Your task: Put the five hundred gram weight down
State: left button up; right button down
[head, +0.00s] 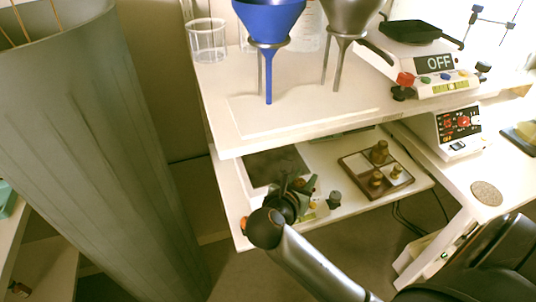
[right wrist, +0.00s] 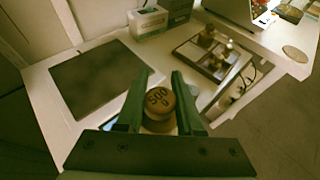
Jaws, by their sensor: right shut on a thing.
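The five hundred gram weight (right wrist: 158,99) is a brass-coloured piece marked "500 g", seen from above in the right wrist view. My right gripper (right wrist: 160,88) has its two green fingers closed on either side of it. In the head view this gripper (head: 302,186) is over the front part of the lower shelf, and the weight cannot be made out clearly there. A partly hidden device with small knobs (head: 319,209) shows just beside and below the gripper. Whether the weight touches a surface beneath it cannot be told. My left gripper is not in view.
A tray (head: 346,163) with several brass weights stands right of the gripper on the lower shelf. A dark flat plate (head: 270,163) lies to the left. The upper shelf (head: 235,141) overhangs behind, with a blue funnel (head: 268,20). A large grey bin (head: 80,150) stands at the left.

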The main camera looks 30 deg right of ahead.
jog(key=w+d+b, duration=0.1)
jog(key=w, duration=0.4)
jog(key=w+d+b, duration=0.1)
jog(key=w, duration=0.4)
jog(key=w+d+b, duration=0.1)
jog(key=w, duration=0.4)
jog(key=shift+d, duration=0.35)
jog(key=shift+w+d, duration=0.1)
jog(key=shift+w, duration=0.45)
jog(key=shift+f, duration=0.25)
notch_tip(320, 180, down, 3)
jog(key=shift+b, duration=0.85)
jog(key=shift+r, duration=0.1)
jog(key=c, duration=0.5)
grip_release()
jog(key=shift+f, duration=0.25)
jog(key=shift+c, duration=0.2)
